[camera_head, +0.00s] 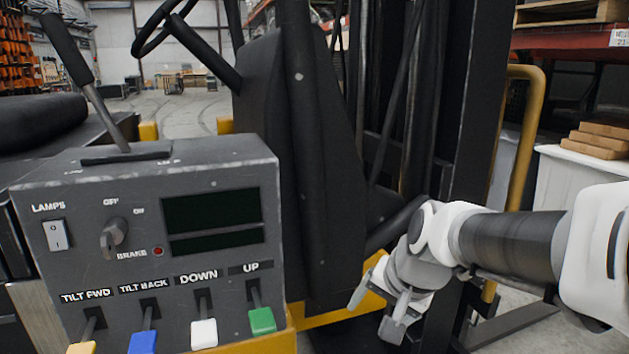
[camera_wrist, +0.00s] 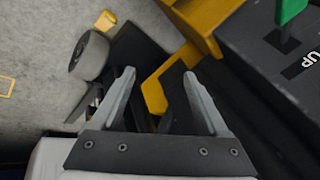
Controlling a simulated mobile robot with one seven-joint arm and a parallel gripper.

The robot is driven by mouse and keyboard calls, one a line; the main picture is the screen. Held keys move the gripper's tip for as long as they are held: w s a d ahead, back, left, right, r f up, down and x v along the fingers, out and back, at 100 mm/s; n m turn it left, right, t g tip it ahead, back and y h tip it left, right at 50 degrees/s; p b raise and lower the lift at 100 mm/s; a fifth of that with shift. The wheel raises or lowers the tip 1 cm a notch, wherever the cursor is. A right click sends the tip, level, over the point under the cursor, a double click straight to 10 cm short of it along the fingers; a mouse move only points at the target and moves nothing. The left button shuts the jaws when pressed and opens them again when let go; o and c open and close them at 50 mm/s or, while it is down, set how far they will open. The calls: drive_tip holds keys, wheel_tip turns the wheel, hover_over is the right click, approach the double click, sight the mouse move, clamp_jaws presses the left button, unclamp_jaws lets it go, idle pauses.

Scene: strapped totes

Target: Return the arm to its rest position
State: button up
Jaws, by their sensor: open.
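My gripper (camera_head: 378,305) is in the lower right of the head view, to the right of a grey control panel (camera_head: 120,240) and apart from it. My white and black arm reaches in from the right edge. In the wrist view my gripper (camera_wrist: 157,95) shows two grey fingers spread apart with nothing held between them. Behind the fingers are a yellow frame part (camera_wrist: 165,75) and dark machine parts.
The panel carries a green UP lever (camera_head: 262,318), a white DOWN lever (camera_head: 204,332), a blue lever (camera_head: 143,340) and a yellow lever. A dark mast (camera_head: 470,110) and a yellow rail (camera_head: 530,130) stand behind my arm. A white tote (camera_head: 570,190) with brown boards is at right.

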drive_tip(key=s+d+r+n+h, duration=0.1)
drive_tip(key=s+d+r+n, duration=0.15)
drive_tip(key=s, duration=0.45)
drive_tip(key=s+d+r+n+h, duration=0.15)
drive_tip(key=s+n, duration=0.25)
drive_tip(key=s, duration=0.4)
wheel_tip(320, 180, up, 21)
drive_tip(key=p, duration=2.2)
drive_tip(key=shift+w+d+r+t+p, duration=0.15)
drive_tip(key=shift+w+r+t+p, duration=0.05)
drive_tip(key=shift+w+t+p, duration=0.15)
drive_tip(key=shift+m, duration=0.25)
